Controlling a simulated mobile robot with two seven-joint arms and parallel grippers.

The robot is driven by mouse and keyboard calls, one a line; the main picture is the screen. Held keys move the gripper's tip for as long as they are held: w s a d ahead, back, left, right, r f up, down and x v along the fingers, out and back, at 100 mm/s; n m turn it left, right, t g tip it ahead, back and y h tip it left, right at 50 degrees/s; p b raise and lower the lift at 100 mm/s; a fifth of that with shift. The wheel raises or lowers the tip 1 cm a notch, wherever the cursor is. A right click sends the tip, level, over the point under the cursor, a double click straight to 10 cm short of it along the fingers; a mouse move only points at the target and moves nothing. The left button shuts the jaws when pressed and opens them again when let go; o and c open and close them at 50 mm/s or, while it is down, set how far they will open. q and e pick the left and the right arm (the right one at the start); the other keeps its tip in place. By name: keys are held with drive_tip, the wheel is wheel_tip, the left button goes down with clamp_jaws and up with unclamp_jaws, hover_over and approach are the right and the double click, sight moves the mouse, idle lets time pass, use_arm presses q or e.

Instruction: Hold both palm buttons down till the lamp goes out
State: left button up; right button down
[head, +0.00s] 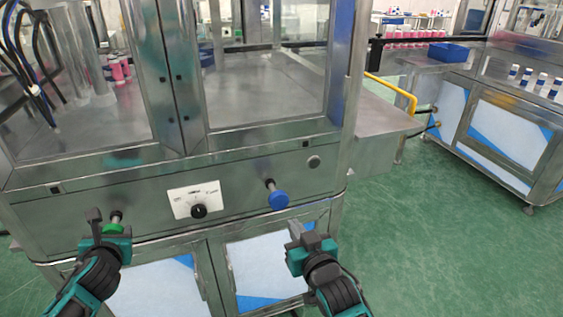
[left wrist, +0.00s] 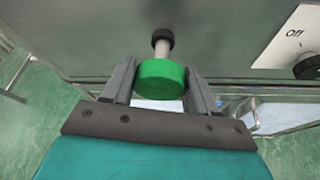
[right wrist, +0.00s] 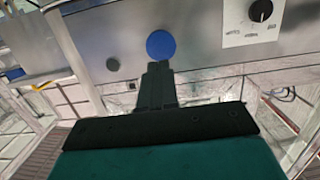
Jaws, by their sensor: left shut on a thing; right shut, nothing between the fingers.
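A green palm button (head: 114,229) sticks out of the machine's front panel on a metal stem. My left gripper (head: 110,223) has its fingers on either side of the green button, which also shows between them in the left wrist view (left wrist: 160,77). A blue palm button (head: 278,200) sticks out of the same panel further right. My right gripper (head: 297,231) is shut and empty, below and in front of the blue button. In the right wrist view its closed fingertips (right wrist: 158,70) appear just below the blue button (right wrist: 160,45). I cannot pick out a lit lamp.
A white dial plate with a black knob (head: 198,211) sits between the buttons. A small round grey fitting (head: 314,161) is right of the blue button. Cabinet doors (head: 265,265) lie below the panel. Green floor (head: 430,240) is open at the right.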

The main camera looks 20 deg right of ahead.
use_arm(q)
drive_tip(key=shift+w+a+r, duration=0.1)
drive_tip(key=shift+w+r, duration=0.05)
drive_tip(key=shift+r, duration=0.05)
use_arm(e)
drive_tip(key=shift+s+r, duration=0.15)
drive_tip(key=shift+s, duration=0.85)
use_arm(q)
drive_tip(key=o, duration=1.1)
drive_tip(key=shift+f, duration=0.25)
drive_tip(key=shift+o, duration=0.2)
drive_tip(key=v, duration=1.2)
